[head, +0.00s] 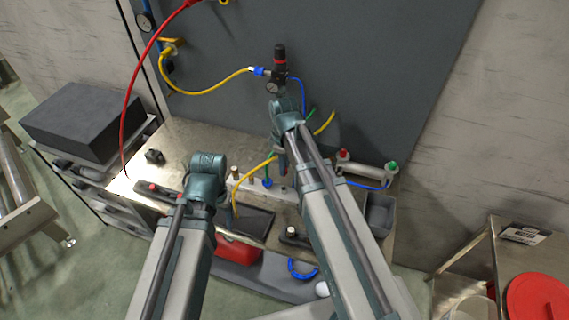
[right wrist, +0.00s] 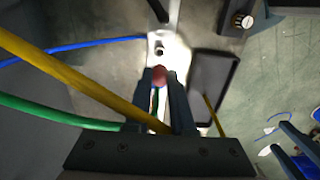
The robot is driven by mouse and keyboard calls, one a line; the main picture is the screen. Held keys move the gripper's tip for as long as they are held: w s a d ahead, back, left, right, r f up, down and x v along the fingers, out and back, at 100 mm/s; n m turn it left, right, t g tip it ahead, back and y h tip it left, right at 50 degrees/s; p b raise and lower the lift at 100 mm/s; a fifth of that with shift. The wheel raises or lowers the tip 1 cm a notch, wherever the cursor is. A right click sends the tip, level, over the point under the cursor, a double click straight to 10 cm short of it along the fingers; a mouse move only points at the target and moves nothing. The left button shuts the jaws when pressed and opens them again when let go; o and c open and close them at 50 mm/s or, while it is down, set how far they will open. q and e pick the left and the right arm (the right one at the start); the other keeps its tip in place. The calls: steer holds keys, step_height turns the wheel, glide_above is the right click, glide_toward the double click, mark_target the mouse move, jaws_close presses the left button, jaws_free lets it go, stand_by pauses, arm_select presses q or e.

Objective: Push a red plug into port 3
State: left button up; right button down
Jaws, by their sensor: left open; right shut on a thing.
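My right gripper (head: 283,167) is shut on a red plug, whose round red end (right wrist: 159,77) shows between the fingers (right wrist: 160,92) in the right wrist view. A pale port strip (right wrist: 172,52) with a dark round hole (right wrist: 159,50) lies just beyond the plug in that view. I cannot tell whether the plug touches the strip, and no port number is readable. In the head view the strip (head: 284,192) is partly hidden by my right arm. My left gripper (head: 222,194) is open at the left of the strip, its fingers partly hidden.
A yellow hose (right wrist: 85,82) and a green hose (right wrist: 60,112) cross close to my right gripper. A blue hose (right wrist: 85,44) lies beyond. A dark tray (right wrist: 213,85) sits beside the strip. A regulator (head: 277,75) stands on the grey panel (head: 370,70) behind.

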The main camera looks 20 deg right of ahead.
step_height(320, 180, down, 6)
steer(key=b, duration=0.5)
steer(key=shift+r+b, duration=0.1)
steer(key=shift+b, duration=0.3)
steer(key=shift+f+b, duration=1)
steer(key=shift+b, duration=0.05)
stand_by(1.4)
steer(key=shift+r+p, duration=0.8)
steer(key=shift+p, duration=0.05)
steer(key=shift+f+b, duration=1)
steer(key=shift+b, duration=0.05)
stand_by(0.9)
steer(key=c, duration=0.7)
jaws_free()
steer(key=shift+r, duration=0.1)
steer(key=shift+r, duration=0.1)
step_height(320, 180, up, 14)
steer(key=p, duration=1.4)
steer(key=shift+f, duration=0.2)
